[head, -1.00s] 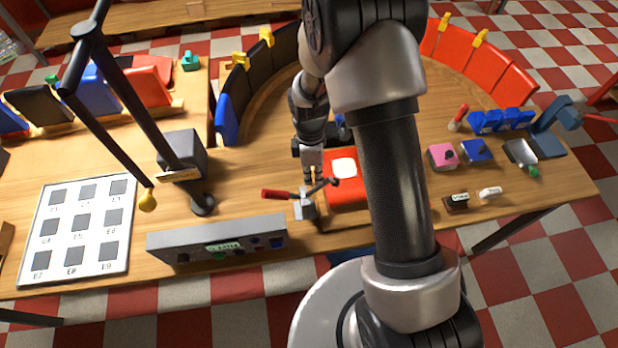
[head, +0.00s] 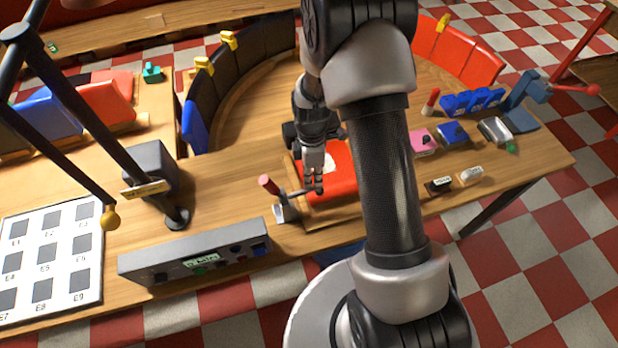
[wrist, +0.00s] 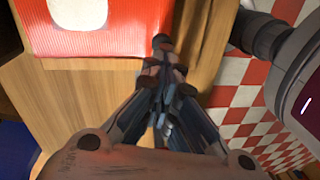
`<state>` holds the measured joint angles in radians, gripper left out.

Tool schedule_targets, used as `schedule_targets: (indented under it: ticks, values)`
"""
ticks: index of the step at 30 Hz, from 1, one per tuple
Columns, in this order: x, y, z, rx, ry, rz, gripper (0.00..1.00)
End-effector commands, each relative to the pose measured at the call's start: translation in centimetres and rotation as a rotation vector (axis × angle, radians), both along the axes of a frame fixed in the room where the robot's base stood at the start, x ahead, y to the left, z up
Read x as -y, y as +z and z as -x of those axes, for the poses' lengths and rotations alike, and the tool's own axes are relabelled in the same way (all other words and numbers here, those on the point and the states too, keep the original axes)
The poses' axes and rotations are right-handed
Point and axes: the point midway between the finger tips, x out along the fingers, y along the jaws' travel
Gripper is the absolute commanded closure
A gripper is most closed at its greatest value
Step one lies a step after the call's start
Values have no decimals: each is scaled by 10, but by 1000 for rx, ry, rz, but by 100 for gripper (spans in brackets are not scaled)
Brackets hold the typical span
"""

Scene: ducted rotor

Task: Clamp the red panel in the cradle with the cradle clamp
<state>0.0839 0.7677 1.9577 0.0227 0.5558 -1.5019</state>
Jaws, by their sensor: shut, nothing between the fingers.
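The red panel (head: 344,181) with a white patch lies in the wooden cradle (head: 318,219) at the table's near edge, partly behind my arm. The panel also fills the top of the wrist view (wrist: 115,43). The cradle clamp (head: 284,212) stands at the cradle's near left corner. Its red handle (head: 268,184) tilts up to the left, and its bar reaches right to a dark tip over the panel's near left part. My gripper (head: 314,184) is shut and empty, right by that tip; contact with the bar or pressure on the panel cannot be told.
A grey control box (head: 195,255) stands left of the clamp. A dark stand (head: 176,216) with a slanted pole rises behind it. Pink (head: 423,142) and blue (head: 452,134) blocks lie right of my arm. A curved row of dark and red panels stands behind.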

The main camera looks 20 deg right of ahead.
Motion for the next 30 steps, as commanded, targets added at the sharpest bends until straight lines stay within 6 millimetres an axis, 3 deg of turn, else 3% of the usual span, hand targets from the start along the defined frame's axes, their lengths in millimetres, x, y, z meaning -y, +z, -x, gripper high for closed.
schedule_targets:
  ticks: [23,26,30]
  values:
    - [2,-4,0,0,0,0,100]
    - [0,2,-2,2,1,0,100]
    - [-7,26,-5,2,1,0,100]
